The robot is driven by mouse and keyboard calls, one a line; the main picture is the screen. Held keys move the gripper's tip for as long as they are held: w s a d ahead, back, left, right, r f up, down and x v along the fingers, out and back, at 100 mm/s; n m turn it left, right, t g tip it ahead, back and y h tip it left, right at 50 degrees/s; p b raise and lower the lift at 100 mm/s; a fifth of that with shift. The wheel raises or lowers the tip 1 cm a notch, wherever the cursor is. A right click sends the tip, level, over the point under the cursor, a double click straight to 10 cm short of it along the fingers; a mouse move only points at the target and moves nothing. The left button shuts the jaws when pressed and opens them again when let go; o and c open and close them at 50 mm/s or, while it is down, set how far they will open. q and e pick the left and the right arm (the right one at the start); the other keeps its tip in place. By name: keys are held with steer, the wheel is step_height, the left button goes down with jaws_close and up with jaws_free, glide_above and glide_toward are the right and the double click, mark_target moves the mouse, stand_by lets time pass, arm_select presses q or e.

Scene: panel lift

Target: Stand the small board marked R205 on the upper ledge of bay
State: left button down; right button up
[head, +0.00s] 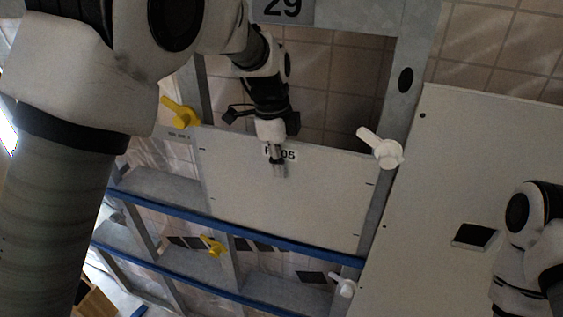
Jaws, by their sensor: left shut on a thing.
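The small board (300,205) is a pale panel in the bay frame, and its label is partly covered, with "R" and "05" readable. My left gripper (278,163) is shut on the board near the middle of its top edge. The board's lower edge lies along the blue-edged upper ledge (150,203); I cannot tell whether it rests on it or hangs just above or in front. A yellow turn latch (180,112) is by its upper left corner and a white one (382,148) by its upper right corner. My right gripper is out of view.
A sign reading 29 (283,10) is on the top beam. A lower blue-edged ledge (190,285) has a yellow latch (212,246) and a white latch (345,286) near it. A large pale panel (430,200) with a dark patch fills the right. The opening above the board shows tiled wall.

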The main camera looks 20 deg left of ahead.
arm_select(q)
steer(key=shift+f+b, duration=0.3)
steer(key=shift+f, duration=0.55)
stand_by(0.9)
steer(key=shift+f, duration=0.3)
stand_by(1.5)
steer(key=shift+w+p, duration=0.15)
steer(key=shift+p, duration=0.15)
stand_by(0.7)
steer(key=c, duration=1.1)
jaws_free()
steer(key=shift+f, duration=0.1)
